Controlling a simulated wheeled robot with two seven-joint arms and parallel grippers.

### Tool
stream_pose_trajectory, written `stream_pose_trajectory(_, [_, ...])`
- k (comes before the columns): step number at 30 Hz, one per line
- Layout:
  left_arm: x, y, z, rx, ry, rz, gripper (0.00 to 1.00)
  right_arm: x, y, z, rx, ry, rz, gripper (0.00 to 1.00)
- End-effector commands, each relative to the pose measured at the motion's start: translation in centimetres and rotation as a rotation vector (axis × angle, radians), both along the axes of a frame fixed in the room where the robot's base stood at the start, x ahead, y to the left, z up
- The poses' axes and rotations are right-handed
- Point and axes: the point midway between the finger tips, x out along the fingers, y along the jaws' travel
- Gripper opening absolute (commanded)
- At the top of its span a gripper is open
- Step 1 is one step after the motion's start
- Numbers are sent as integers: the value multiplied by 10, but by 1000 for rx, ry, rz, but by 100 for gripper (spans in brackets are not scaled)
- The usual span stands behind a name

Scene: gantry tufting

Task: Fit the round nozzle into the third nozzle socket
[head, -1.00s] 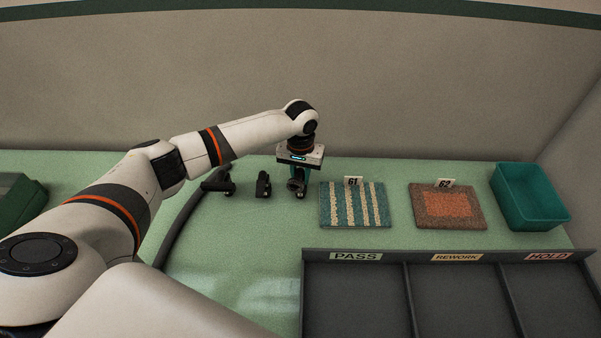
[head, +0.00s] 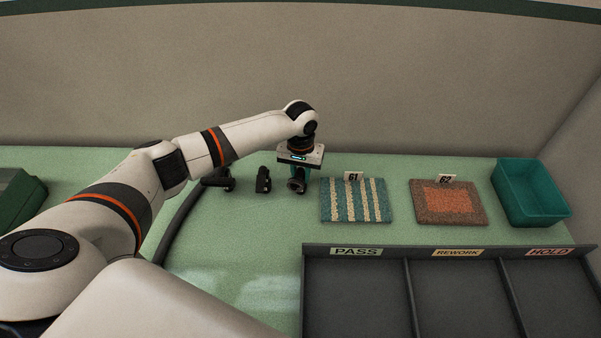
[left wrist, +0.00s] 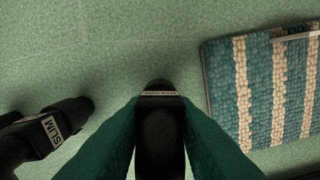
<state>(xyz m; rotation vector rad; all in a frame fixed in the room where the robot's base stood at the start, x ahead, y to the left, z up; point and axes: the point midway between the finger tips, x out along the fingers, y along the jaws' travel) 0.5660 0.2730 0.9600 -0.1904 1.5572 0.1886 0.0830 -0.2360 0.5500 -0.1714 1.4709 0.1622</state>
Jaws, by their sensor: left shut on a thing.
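My left gripper (head: 298,174) points down at the back middle of the green table, left of the striped tufted sample. In the left wrist view its two green fingers (left wrist: 160,118) are shut on a dark nozzle (left wrist: 158,134), one on each side. This nozzle bears a pale label, blurred but seemingly reading ROUND. In the head view the round nozzle (head: 296,186) shows under the fingers; I cannot tell whether it touches the table. A dark nozzle labelled SLIM (left wrist: 50,131) lies to the left. No nozzle socket is recognisable. My right gripper is not in view.
Another dark nozzle (head: 216,181) lies farther left, past the one at the middle (head: 263,180). Striped sample 61 (head: 355,205) and orange sample 62 (head: 447,205) lie right. A teal bin (head: 530,208) stands far right. A grey sorting tray (head: 405,252) fills the front right.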

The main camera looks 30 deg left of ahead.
Motion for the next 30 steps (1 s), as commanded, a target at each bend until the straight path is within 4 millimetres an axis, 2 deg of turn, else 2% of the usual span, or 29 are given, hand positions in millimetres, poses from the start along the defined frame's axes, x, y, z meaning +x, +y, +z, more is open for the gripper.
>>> stream_pose_trajectory(1, [-2,-1,-4,1,5,-1,26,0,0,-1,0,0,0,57])
stream_pose_trajectory(5, [-2,-1,-3,1,5,-1,48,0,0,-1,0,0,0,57])
stream_pose_trajectory(6, [-2,0,-3,1,5,-1,50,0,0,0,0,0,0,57])
stream_pose_trajectory(17, [-1,0,4,0,4,-1,50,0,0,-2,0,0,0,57])
stream_pose_trajectory(20, [0,0,18,-1,2,-2,50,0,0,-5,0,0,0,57])
stream_pose_trajectory(30, [0,0,88,0,1,-1,50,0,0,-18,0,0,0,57])
